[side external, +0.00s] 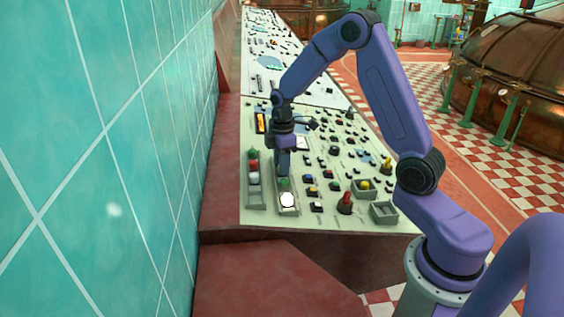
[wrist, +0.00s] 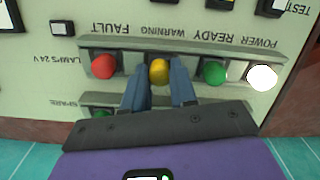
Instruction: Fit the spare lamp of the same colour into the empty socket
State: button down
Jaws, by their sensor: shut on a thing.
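My gripper (side external: 283,172) is shut on a yellow lamp (wrist: 159,71) at the WARNING place of the labelled lamp strip (wrist: 130,66). The fingertips (wrist: 159,82) sit on both sides of the lamp; whether it is fully seated cannot be told. In that strip a red lamp (wrist: 103,66) stands at FAULT, a green lamp (wrist: 215,72) at READY and a lit white lamp (wrist: 262,78) at POWER. The SPARE rack (side external: 256,199) holds green (side external: 253,153), red (side external: 253,164) and white (side external: 252,178) lamps, and no yellow shows there. The gripper hides much of it in the wrist view.
The panel (side external: 325,222) carries many small knobs and switches right of the strip. A large red knob (side external: 345,203), a tray with a yellow thing (side external: 364,184) and an empty grey tray (side external: 384,212) stand near its front edge. A tiled wall (side external: 110,160) rises at left.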

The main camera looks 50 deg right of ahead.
jog(key=shift+f, duration=0.25)
jog(key=c, duration=0.8)
grip_release()
jog(key=shift+r, duration=0.1)
jog(key=shift+r, duration=3.9)
